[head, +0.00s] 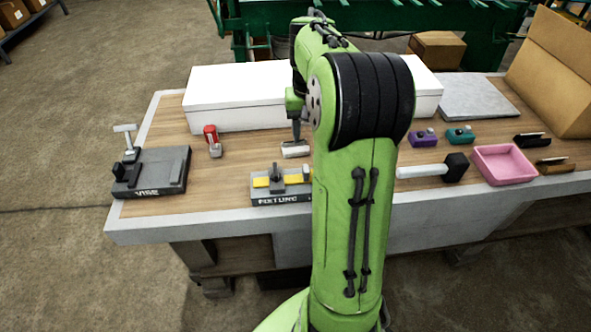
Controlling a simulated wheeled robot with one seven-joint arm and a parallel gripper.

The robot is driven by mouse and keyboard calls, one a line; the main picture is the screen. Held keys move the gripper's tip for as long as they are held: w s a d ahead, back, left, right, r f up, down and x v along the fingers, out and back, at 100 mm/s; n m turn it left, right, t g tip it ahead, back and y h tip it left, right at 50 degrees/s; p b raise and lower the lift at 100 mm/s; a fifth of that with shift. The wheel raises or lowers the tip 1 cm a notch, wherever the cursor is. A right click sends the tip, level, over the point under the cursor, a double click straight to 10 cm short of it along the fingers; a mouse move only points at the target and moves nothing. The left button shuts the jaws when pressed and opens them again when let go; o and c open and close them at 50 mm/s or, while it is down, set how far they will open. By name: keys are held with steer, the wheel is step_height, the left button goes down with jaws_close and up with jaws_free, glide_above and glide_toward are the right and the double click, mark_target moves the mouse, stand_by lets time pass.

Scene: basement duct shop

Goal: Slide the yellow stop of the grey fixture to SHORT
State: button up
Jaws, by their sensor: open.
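The grey fixture (282,198), marked FIXTURE on its front, sits near the front edge of the bench. I cannot tell which yellow part is the stop. My arm hides the fixture's right end, and no SHORT marking is readable. My gripper (296,136) is small in view, behind and above the fixture, pointing down and apart from it. It is open, with a small pale block (295,149) just below it.
A grey vise (165,173) stands at the left, beside a red-topped item (212,140). A long white box (225,97) lies behind. Right of my arm are a mallet (455,168), a pink tray (478,157), purple (423,138) and teal (460,134) items, and a cardboard box (555,75).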

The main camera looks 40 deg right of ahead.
mark_target(306, 168)
step_height(306, 168, down, 13)
steer(key=b, duration=0.4)
steer(key=shift+w+f, duration=0.1)
jaws_close()
steer(key=shift+d, duration=0.1)
